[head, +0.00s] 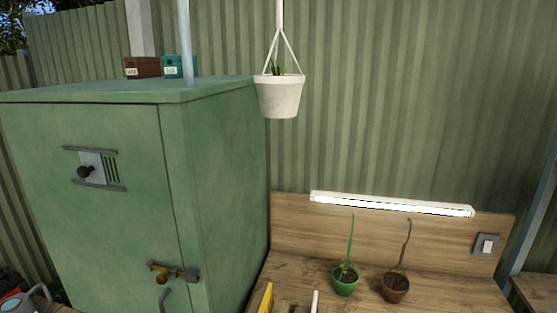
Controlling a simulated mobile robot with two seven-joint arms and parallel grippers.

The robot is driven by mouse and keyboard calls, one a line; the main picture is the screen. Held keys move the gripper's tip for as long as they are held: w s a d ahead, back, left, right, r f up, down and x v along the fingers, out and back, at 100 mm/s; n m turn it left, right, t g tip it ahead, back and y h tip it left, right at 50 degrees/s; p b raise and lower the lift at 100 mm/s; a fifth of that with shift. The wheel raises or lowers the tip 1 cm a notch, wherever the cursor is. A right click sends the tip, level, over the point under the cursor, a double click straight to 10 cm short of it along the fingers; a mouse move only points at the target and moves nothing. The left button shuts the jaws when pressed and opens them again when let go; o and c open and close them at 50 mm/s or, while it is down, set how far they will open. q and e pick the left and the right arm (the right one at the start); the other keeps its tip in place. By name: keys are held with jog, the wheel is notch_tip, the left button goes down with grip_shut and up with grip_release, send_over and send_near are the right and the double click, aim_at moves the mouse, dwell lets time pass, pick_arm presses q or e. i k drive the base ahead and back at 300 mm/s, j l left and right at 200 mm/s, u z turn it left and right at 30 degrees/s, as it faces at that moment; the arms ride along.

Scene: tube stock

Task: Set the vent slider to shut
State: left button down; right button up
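The vent slider is on the front door of a green metal cabinet (140,210) at the left. It is a light grey plate (93,160) with a dark round knob (85,171), set between an upper and a lower grey rail. Several dark vertical slots (111,168) show uncovered to the right of the plate. Neither of my grippers is in the head view, and nothing touches the knob.
A brass latch (160,275) and a curved handle (165,299) sit lower on the door. A wooden bench (440,289) at the right holds a green pot (345,284) and a brown pot (395,290). A white planter (280,97) hangs beside the cabinet.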

aim_at(92, 169)
jog(key=i+j+z, duration=0.1)
jog(key=j, duration=0.2)
jog(key=i+j, duration=0.2)
jog(key=i+j+z, duration=0.15)
jog(key=j, duration=0.25)
jog(key=i+j, duration=0.1)
jog(key=j, duration=0.2)
jog(key=z, duration=0.05)
